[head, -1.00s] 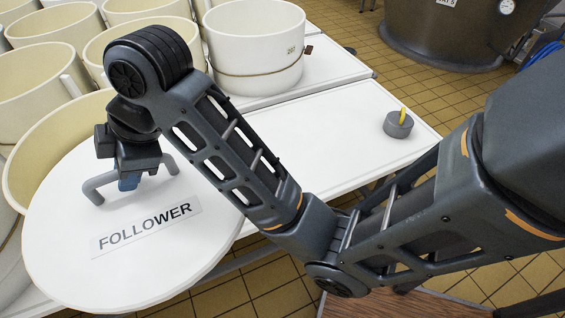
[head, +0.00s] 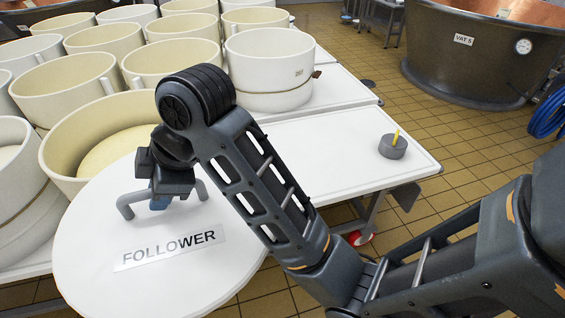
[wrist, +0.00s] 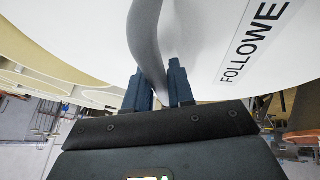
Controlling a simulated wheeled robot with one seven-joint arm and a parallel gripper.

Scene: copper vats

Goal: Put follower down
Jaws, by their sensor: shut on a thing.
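The follower (head: 110,225) is a large white disc with a grey handle and a label reading FOLLOWER. It is at the lower left of the head view, in front of an open cream mould (head: 62,135), and hides part of that mould. My gripper (head: 160,202) is shut on the grey handle at the disc's middle. In the wrist view the blue fingers (wrist: 160,85) are closed around the handle (wrist: 145,40), and the disc (wrist: 215,60) fills the top. Whether the disc touches anything beneath it cannot be told.
Several cream moulds (head: 170,62) crowd the white table at the left. A banded mould (head: 265,90) stands at the table's back. A vat (head: 465,60) stands beyond.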

